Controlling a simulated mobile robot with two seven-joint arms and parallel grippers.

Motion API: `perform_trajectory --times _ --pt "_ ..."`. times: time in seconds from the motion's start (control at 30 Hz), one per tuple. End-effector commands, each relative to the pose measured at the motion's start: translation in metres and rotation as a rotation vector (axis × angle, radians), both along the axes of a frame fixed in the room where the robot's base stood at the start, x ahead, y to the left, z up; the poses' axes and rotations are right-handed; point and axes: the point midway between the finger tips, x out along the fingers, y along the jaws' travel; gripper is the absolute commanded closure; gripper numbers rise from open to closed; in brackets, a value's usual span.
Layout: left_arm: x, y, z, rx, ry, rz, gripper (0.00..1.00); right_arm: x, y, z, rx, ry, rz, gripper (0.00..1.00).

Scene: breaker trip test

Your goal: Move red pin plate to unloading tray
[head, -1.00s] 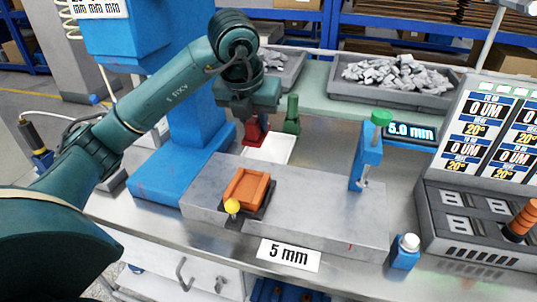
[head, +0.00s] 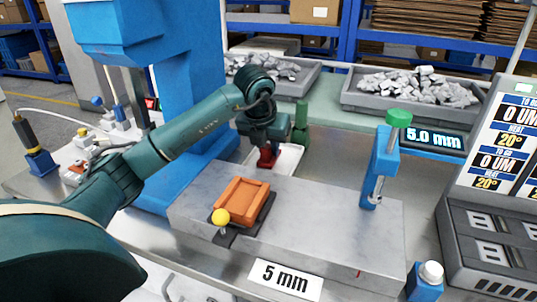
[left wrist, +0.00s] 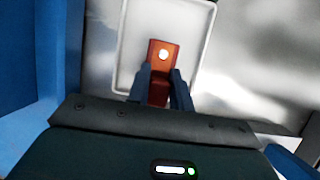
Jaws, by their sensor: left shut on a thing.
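The red pin plate (head: 267,157) is in the jaws of my left gripper (head: 265,147), behind the grey slab. In the left wrist view the plate (left wrist: 163,52) shows a bright round spot, and the two fingers of my gripper (left wrist: 161,88) close on its near part. The white tray (head: 291,158) lies around and under the plate in the picture. In the left wrist view its rim (left wrist: 122,50) frames the plate. I cannot tell whether the plate touches the tray floor. My right gripper is out of view.
A grey slab (head: 330,220) carries an orange block (head: 243,198) and a yellow-knobbed pin (head: 221,217). A blue clamp stand (head: 381,165) rises on its right. A green post (head: 301,122) stands just behind the tray. A blue machine column (head: 190,90) stands to the left.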

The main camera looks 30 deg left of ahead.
Motion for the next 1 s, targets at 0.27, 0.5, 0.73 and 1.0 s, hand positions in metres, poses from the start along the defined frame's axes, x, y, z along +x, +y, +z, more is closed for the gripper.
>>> perform_trajectory --times 0.27,0.5,0.73,1.0 --pt "0.0 0.0 -0.021 -0.001 -0.002 0.001 1.0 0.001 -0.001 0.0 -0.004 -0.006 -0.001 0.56" --pt "0.0 0.0 -0.026 -0.001 -0.001 0.0 1.0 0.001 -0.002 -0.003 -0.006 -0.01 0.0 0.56" --pt "0.0 0.0 -0.025 0.0 0.001 0.0 0.6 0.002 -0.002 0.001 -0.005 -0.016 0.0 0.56" --pt "0.0 0.0 -0.024 0.0 0.001 0.0 0.57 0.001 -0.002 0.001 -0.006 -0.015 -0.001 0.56"
